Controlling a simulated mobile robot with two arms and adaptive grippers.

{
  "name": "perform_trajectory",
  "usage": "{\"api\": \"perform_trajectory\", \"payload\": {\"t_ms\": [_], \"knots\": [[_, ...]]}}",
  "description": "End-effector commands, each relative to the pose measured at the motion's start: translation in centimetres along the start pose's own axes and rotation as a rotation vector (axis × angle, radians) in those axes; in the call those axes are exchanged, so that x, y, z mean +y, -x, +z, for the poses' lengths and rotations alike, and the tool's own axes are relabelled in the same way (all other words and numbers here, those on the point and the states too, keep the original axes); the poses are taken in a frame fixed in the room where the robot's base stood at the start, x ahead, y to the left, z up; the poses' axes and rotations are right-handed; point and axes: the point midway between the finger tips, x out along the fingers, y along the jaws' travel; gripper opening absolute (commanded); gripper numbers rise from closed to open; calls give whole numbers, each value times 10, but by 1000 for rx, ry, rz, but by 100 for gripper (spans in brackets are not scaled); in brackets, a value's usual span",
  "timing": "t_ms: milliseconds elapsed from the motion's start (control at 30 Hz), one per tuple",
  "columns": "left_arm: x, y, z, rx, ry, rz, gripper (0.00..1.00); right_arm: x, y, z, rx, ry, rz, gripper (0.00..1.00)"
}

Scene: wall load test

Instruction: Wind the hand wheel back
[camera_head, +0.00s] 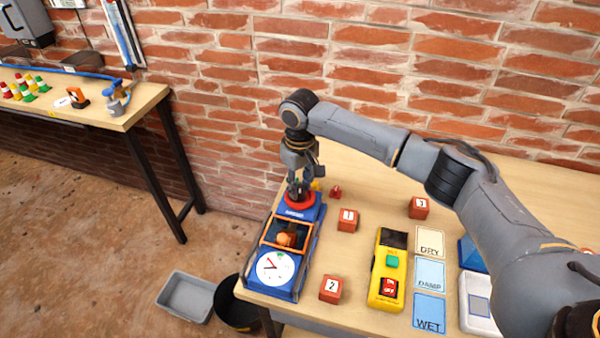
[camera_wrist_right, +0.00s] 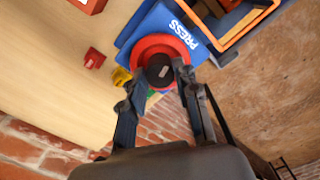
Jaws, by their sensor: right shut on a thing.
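The red hand wheel (camera_head: 300,204) sits at the back end of a blue press (camera_head: 312,216) on the wooden table. In the right wrist view the wheel (camera_wrist_right: 143,50) has a dark hub, and the word PRESS shows beside it. My right gripper (camera_head: 298,187) reaches down over the wheel. In the wrist view its two fingers (camera_wrist_right: 158,80) lie on either side of the hub, shut on the wheel. The press has an orange frame (camera_head: 265,232) with an orange piece (camera_head: 286,239) inside and a white dial (camera_head: 276,267) with a red pointer at the front. My left gripper is not visible.
Numbered red blocks (camera_head: 347,220) stand to the right of the press. Beyond are a yellow tester (camera_head: 387,267) and DRY, DAMP and WET cards (camera_head: 429,274). A small red piece (camera_head: 336,192) lies near the wheel. A brick wall (camera_head: 400,80) stands close behind. Grey tray (camera_head: 186,297) is on the floor.

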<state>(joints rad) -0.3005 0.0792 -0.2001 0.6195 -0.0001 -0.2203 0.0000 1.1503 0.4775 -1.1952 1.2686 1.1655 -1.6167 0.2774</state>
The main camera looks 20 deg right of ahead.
Motion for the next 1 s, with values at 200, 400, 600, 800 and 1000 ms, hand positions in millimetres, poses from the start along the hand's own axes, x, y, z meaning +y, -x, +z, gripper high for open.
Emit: {"api": "perform_trajectory", "payload": {"t_ms": [200,400,600,800,1000], "knots": [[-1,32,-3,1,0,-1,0,0,5,0,-2,205,-2,0],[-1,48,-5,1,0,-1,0,0,4,0,0,395,-1,0],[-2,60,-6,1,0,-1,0,0,4,0,0,585,-1,0],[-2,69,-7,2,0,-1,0,0,3,0,1,776,0,0],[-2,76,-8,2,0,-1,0,-1,2,-1,3,965,-1,0]]}}
